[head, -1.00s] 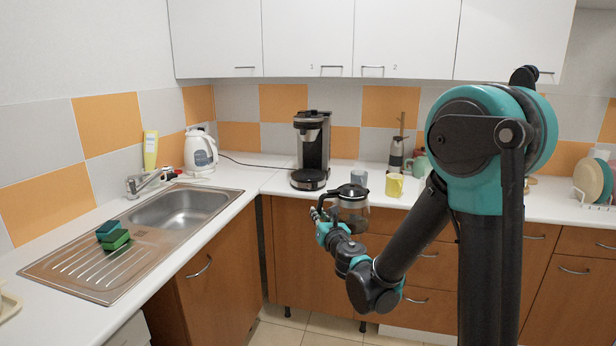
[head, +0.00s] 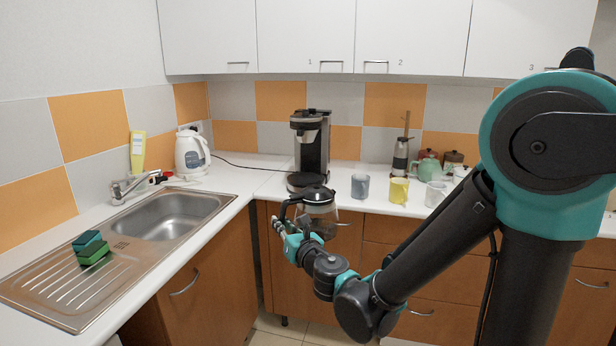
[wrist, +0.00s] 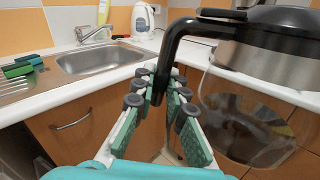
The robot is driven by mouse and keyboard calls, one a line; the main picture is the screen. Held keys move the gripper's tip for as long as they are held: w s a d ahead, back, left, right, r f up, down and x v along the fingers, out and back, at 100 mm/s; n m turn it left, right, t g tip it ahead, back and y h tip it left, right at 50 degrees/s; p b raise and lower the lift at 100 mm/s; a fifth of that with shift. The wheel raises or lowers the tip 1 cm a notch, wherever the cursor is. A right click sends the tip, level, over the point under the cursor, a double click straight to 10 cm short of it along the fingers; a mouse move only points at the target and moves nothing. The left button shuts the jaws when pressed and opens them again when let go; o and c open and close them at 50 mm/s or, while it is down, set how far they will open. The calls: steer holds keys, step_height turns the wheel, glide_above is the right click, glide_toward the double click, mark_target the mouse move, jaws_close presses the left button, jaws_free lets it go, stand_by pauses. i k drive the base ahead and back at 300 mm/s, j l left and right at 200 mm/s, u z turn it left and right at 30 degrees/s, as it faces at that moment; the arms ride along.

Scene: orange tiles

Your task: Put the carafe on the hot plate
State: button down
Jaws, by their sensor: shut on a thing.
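The glass carafe (head: 319,211) has a black lid, a steel band and a black handle. It hangs upright in front of the counter's front edge in the head view, and it fills the right of the wrist view (wrist: 255,125). My gripper (head: 290,232) is shut on the carafe's handle, which passes between the fingers in the wrist view (wrist: 160,95). The coffee maker (head: 312,145) stands at the back of the counter, behind the carafe. Its round dark hot plate (head: 303,182) is at its base, partly hidden by the carafe's lid.
To the coffee maker's right stand a grey mug (head: 360,187), a yellow mug (head: 398,191) and a white mug (head: 435,194). A kettle (head: 192,153) stands at the left corner, by the sink (head: 180,214). The counter left of the coffee maker is mostly clear.

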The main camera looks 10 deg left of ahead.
mark_target(300, 179)
steer(key=i, duration=1.15)
